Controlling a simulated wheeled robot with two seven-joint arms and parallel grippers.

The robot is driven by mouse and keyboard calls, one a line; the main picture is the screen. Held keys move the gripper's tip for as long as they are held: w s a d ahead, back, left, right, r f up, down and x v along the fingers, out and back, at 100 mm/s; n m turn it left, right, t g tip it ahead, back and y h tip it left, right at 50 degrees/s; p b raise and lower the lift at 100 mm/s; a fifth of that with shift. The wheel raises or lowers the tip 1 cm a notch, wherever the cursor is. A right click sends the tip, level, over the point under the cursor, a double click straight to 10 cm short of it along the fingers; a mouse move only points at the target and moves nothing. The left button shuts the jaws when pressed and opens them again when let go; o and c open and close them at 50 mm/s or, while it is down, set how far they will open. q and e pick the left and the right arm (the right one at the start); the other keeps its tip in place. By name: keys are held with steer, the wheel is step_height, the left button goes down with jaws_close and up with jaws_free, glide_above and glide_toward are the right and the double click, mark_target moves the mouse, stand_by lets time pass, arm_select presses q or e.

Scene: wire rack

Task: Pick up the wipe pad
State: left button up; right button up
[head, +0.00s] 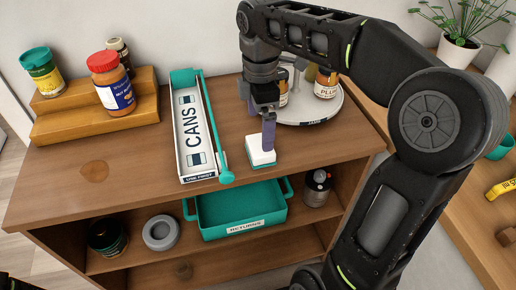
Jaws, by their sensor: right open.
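The wipe pad (260,155) is a small white block with a teal underside. It lies on the wooden cabinet top, just right of the cans tray. My right gripper (262,125) reaches down from above, with one purple finger in front of the pad's upper edge and the other further back. It is open, and its near fingertip overlaps the pad in the picture. I cannot tell whether it touches. My left gripper does not show.
A round turntable (318,112) with jars is behind right. A wooden step stand (75,118) holds jars at left. A teal returns bin (240,212) sits on the shelf below.

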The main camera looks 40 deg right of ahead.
mark_target(260, 145)
steer(key=shift+w+f, duration=0.1)
steer(key=shift+f, duration=1.3)
steer(key=shift+f, duration=0.1)
step_height(260, 145, down, 5)
steer(key=shift+f, duration=0.1)
steer(key=shift+c, duration=0.4)
steer(key=c, duration=1.3)
step_height(260, 145, up, 10)
steer(key=shift+r+p, duration=0.15)
steer(key=shift+p, duration=0.5)
